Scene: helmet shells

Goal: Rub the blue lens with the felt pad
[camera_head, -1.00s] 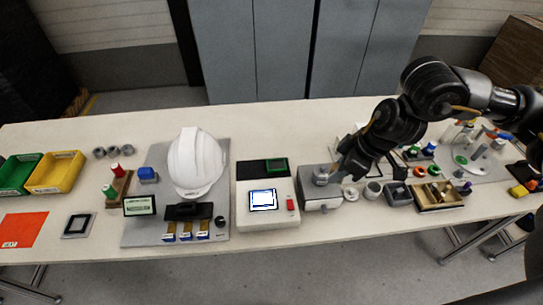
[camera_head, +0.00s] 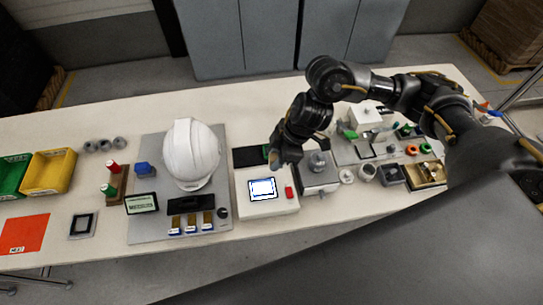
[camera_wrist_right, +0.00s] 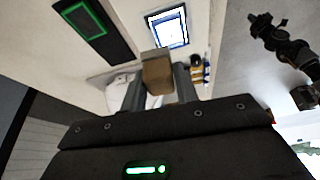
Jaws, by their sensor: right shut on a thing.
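My right gripper (camera_head: 277,160) is above the right rear part of the white box with the lit panel. In the right wrist view it is shut on a tan-brown block (camera_wrist_right: 157,72), which looks like the felt pad. The block is held between the two grey fingers. The lit panel (camera_head: 263,189) has a blue border and also shows in the right wrist view (camera_wrist_right: 167,27). My left gripper is not in view.
The white helmet shell (camera_head: 190,153) stands on a grey plate left of the white box (camera_head: 268,208). A grey box (camera_head: 318,180) and several small cups stand to the right. Yellow (camera_head: 48,172) and green bins are at far left. The table's rear strip is mostly clear.

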